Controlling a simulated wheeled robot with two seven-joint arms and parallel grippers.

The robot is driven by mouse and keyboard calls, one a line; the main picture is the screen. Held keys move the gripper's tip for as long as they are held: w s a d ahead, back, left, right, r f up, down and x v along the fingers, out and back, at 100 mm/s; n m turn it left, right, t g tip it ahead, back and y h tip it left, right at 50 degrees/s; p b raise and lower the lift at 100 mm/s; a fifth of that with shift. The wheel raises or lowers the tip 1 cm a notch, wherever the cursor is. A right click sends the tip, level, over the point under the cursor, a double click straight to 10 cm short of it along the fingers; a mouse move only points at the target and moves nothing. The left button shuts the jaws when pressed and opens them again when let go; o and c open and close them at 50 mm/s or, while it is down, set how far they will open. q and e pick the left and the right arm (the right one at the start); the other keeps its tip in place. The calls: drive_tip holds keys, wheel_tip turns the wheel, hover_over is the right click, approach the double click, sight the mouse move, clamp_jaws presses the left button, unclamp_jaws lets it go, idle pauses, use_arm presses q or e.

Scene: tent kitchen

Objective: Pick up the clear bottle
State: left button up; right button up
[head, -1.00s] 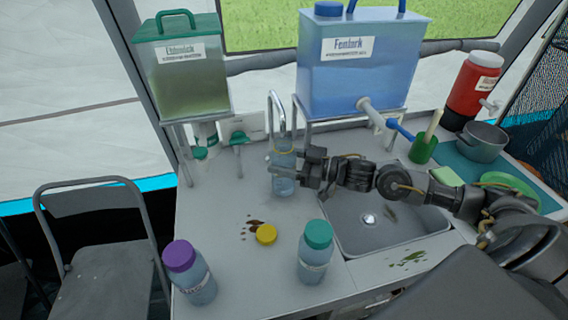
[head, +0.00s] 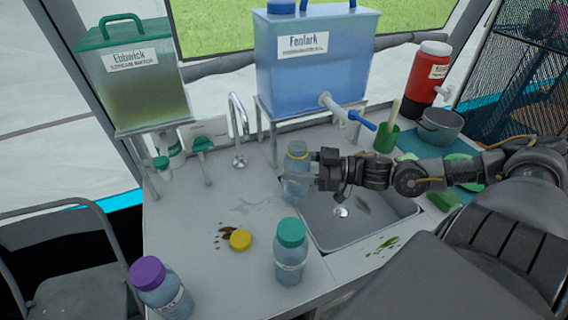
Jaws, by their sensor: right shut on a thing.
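The clear bottle (head: 296,163), open-topped with a yellowish ring at its neck, is upright in my right gripper (head: 305,179) at the left rim of the sink. My right gripper is shut on its middle. I cannot tell for sure how far its base is above the counter. My left gripper does not show. A bottle with a teal cap (head: 290,252) and one with a purple cap (head: 160,288) stand at the front of the counter.
A yellow cap (head: 240,240) lies beside a brown spill. The sink (head: 345,222) lies below my right forearm. A green tank (head: 135,80) and a blue tank (head: 310,70) stand on racks behind. A tap (head: 239,130), a green cup (head: 386,137) and a pot (head: 440,126) stand farther back.

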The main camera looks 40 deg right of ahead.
drive_tip(key=shift+p+v, duration=0.6)
drive_tip(key=shift+v, duration=1)
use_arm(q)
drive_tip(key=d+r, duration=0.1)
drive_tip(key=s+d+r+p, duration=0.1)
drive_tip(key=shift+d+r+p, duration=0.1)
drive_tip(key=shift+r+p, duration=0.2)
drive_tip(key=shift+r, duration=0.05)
use_arm(e)
drive_tip(key=v, duration=0.3)
drive_tip(key=shift+s+r, duration=0.1)
idle(0.9)
